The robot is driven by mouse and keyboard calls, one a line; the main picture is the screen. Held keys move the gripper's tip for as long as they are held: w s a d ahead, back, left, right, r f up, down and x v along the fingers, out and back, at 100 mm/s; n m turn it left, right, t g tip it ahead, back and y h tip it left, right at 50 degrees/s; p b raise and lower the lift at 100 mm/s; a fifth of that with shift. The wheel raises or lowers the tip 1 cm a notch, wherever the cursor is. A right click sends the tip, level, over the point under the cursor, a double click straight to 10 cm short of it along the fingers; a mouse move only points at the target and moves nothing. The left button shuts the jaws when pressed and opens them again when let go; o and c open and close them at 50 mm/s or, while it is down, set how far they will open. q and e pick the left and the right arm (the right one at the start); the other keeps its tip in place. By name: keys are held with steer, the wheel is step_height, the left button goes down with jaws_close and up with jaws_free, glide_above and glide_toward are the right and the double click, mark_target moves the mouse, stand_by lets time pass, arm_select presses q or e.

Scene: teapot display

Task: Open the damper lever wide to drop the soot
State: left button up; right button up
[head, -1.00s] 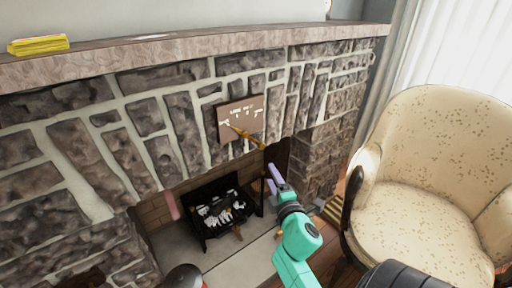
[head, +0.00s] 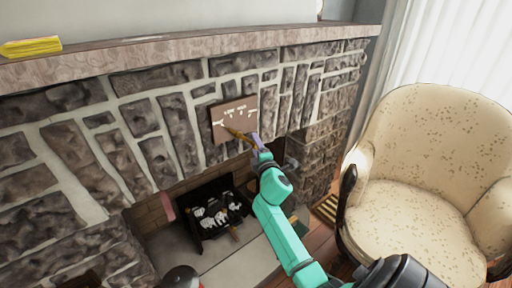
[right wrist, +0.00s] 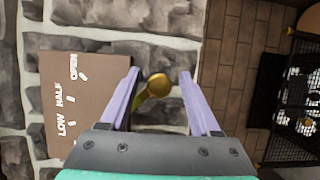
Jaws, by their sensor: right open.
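The damper lever (head: 239,134) is a thin brass rod with a rounded end. It sticks out toward the lower right from a brown plate (head: 235,114) on the stone chimney front. The plate (right wrist: 70,110) carries the white words LOW, HALF and OPEN, read in the right wrist view. My right gripper (head: 258,142) is at the lever's outer end. In the right wrist view its two lilac fingers (right wrist: 163,92) are apart, with the brass knob (right wrist: 158,86) between them; I see gaps on both sides.
The firebox holds a black grate (head: 215,212) with pale and dark pieces, below the plate. A stone mantel (head: 180,52) runs above, with a yellow item (head: 32,47) on it. A cream armchair (head: 410,160) stands at the right.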

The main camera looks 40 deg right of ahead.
jaws_close()
stand_by(1.3)
